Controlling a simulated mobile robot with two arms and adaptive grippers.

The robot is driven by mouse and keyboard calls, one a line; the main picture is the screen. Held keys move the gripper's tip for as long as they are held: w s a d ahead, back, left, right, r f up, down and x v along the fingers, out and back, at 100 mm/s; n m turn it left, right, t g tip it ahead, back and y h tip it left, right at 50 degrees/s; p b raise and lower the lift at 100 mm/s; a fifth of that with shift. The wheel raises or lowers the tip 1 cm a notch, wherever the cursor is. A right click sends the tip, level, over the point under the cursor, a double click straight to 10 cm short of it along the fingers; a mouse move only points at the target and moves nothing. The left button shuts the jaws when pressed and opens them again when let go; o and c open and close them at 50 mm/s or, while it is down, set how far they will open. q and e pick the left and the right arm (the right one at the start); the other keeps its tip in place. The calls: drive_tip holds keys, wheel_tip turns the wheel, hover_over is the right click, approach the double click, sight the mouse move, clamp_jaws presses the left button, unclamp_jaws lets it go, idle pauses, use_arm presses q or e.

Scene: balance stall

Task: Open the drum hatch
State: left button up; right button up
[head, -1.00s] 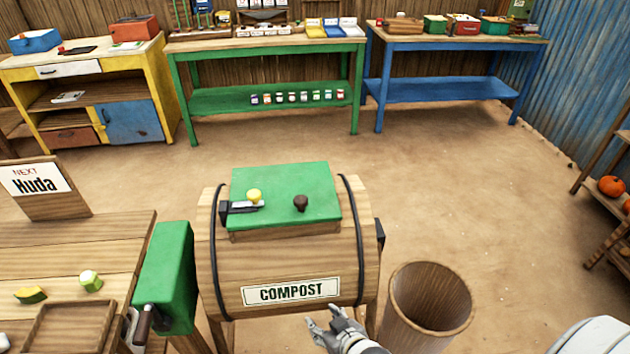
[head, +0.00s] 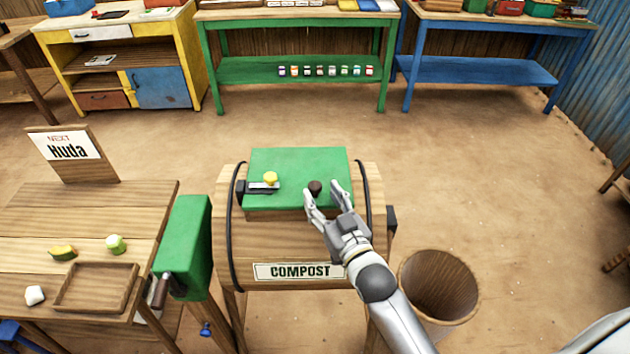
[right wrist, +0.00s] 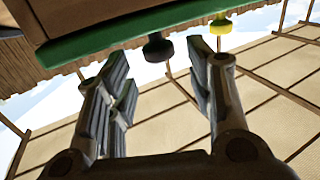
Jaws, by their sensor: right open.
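The wooden compost drum (head: 300,240) stands in the middle of the head view. Its green hatch (head: 300,160) is closed on top. A dark brown knob (head: 315,187) sits near the hatch's right front. A yellow knob (head: 270,178) with a metal latch (head: 262,187) sits at its left. My right gripper (head: 326,194) is open, its fingers on either side of the dark knob in the head view. In the right wrist view the hatch edge (right wrist: 100,44), the dark knob (right wrist: 158,48) and the yellow knob (right wrist: 220,26) lie beyond the open, empty fingers (right wrist: 165,75).
A round wooden bin (head: 438,285) stands right of the drum. A green box with a crank (head: 185,240) stands left of it, beside a table (head: 110,210) with a tray (head: 60,300) and food pieces. Open floor lies behind the drum.

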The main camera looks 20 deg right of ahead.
sight(317, 190)
drive_tip(key=shift+w+a+p, duration=0.15)
drive_tip(key=shift+w+p, duration=0.05)
drive_tip(key=shift+w, duration=1.05)
drive_tip(key=shift+w+a+p, duration=0.15)
drive_tip(key=shift+w+p, duration=0.05)
drive_tip(key=shift+w, duration=1.05)
drive_tip(key=shift+c, duration=0.2)
clamp_jaws()
